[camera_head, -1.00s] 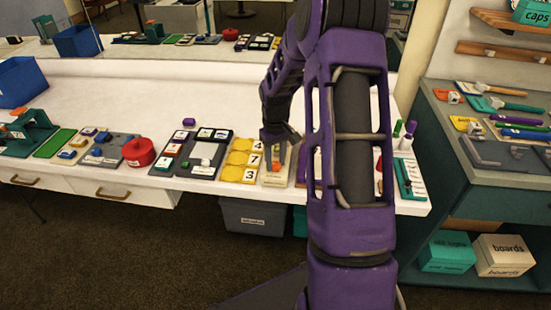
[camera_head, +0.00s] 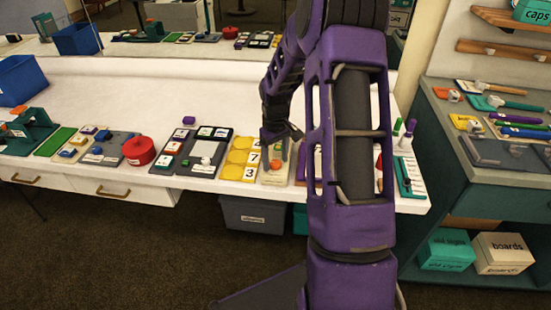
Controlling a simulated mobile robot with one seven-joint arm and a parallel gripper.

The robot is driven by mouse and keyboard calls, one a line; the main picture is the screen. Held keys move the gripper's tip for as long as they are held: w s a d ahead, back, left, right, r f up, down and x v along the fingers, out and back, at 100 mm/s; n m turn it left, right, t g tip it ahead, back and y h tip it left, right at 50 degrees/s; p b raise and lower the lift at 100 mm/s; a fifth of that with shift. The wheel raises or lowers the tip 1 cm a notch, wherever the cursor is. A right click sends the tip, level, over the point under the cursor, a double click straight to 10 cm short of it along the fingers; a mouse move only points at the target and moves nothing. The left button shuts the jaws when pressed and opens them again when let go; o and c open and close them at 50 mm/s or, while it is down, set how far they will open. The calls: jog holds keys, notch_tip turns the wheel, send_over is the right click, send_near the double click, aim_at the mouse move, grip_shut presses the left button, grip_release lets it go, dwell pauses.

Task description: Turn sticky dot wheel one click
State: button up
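A narrow cream board (camera_head: 274,178) lies near the front edge of the white counter. A small orange part (camera_head: 275,164) shows on it. I cannot tell for certain whether this is the sticky dot wheel. My gripper (camera_head: 280,150) points down over the back of this board, close to the orange part. The fingers are small and dark, so I cannot tell their opening or whether they touch anything. My purple arm hides the counter just to the right.
A yellow number board (camera_head: 240,158) stands close on the left, beside a dark tray (camera_head: 183,166). A red round container (camera_head: 138,151) is farther left. A teal board (camera_head: 408,178) lies at the right end. The counter's back is mostly clear.

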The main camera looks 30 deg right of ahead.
aim_at(275, 162)
notch_tip(275, 162, up, 17)
jog(key=p, duration=0.1)
jog(key=shift+r+p, duration=0.2)
jog(key=shift+p, duration=0.15)
dwell(0.5)
